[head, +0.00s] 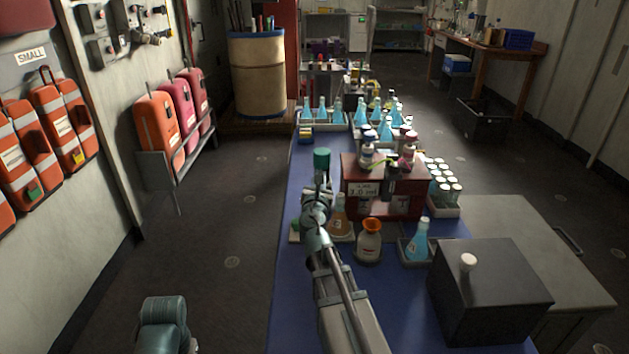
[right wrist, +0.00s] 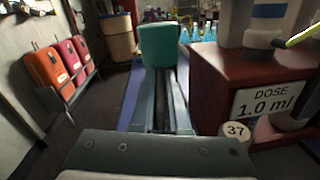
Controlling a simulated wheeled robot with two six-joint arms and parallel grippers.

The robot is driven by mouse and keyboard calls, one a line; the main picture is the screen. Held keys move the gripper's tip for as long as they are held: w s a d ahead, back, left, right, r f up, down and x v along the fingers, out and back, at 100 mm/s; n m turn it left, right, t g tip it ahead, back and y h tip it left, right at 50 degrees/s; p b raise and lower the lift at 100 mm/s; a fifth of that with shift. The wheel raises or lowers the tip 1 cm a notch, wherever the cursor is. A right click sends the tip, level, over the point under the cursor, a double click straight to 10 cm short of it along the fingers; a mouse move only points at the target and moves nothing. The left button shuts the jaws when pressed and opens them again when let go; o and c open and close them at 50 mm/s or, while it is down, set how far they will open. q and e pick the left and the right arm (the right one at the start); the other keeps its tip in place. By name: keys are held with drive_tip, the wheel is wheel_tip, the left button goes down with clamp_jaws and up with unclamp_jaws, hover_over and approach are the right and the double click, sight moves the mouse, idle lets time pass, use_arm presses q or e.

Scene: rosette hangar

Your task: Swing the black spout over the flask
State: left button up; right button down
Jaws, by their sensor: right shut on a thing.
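My right gripper (head: 320,180) reaches forward over the blue mat, left of the dark red dispenser stand (head: 352,178). It is shut on a green cylindrical thing (head: 321,158), which also shows at the fingertips in the right wrist view (right wrist: 158,45). The stand carries bottles with white and pink parts and a yellow-green spout (head: 381,162). I cannot clearly make out the black spout. A flask of brown liquid (head: 340,222) stands in front of the stand, partly behind my arm. A flask of blue liquid (head: 420,243) stands on a small tray at its right. My left gripper is not in view.
An orange-topped bottle (head: 369,242) stands between the two flasks. A dark box (head: 490,295) with a white knob is at front right. Blue flasks (head: 338,112) and a rack of white-capped vials (head: 444,185) stand farther back. The blue mat (head: 300,320) is bare at front left.

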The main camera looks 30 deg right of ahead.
drive_tip(key=shift+d+n+t+y, duration=0.4)
drive_tip(key=shift+n+y, duration=0.1)
drive_tip(key=shift+y, duration=0.2)
drive_tip(key=c, duration=0.9)
unclamp_jaws()
drive_tip(key=shift+s+a, duration=0.15)
